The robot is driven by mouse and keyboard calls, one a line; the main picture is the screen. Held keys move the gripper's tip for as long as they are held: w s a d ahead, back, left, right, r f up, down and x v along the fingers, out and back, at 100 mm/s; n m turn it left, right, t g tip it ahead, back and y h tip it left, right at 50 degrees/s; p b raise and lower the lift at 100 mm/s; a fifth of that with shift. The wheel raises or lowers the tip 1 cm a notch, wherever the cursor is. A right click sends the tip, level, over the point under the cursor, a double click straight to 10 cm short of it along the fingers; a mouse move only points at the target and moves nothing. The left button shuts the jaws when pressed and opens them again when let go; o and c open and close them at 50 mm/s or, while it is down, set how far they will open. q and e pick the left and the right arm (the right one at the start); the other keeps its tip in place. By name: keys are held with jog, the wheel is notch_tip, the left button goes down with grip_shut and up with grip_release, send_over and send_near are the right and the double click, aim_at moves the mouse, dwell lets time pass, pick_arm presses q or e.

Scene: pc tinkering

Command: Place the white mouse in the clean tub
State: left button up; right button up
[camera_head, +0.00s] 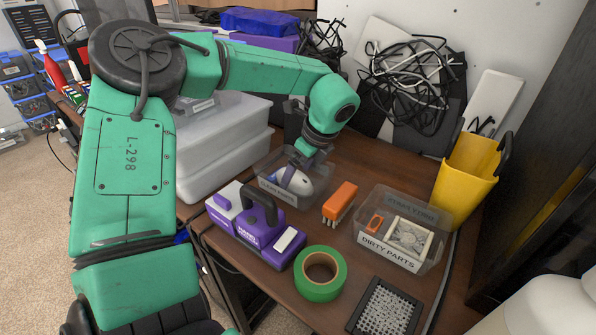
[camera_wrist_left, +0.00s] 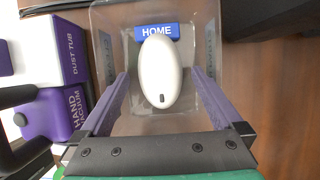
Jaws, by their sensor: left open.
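The clean tub is a clear box labelled "CLEAN PARTS" (camera_head: 275,192), in the middle of the table. The white mouse (camera_head: 293,180) is inside it in the head view. In the left wrist view the mouse (camera_wrist_left: 157,73) lies within the tub's walls (camera_wrist_left: 103,20), partly over a blue "HOME" piece (camera_wrist_left: 158,30). My left gripper (camera_head: 301,160) reaches down into the tub from above. Its purple fingers (camera_wrist_left: 160,88) are open on either side of the mouse, with gaps to it. My right gripper is not in view.
A purple hand vacuum (camera_head: 255,222) stands in front of the tub. An orange-handled brush (camera_head: 340,203), a green tape roll (camera_head: 320,290) and a dirty parts tub (camera_head: 375,243) lie to the right. A yellow bin (camera_head: 466,178) stands far right. Stacked clear boxes (camera_head: 222,165) are on the left.

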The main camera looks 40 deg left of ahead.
pick_arm(q)
notch_tip(320, 180, up, 2)
jog(key=shift+d+r+p, duration=0.1)
jog(key=shift+p, duration=0.95)
jog(key=v, duration=1.1)
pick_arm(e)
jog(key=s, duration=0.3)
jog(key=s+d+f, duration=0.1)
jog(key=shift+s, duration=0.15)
pick_arm(q)
jog(key=shift+d, duration=0.1)
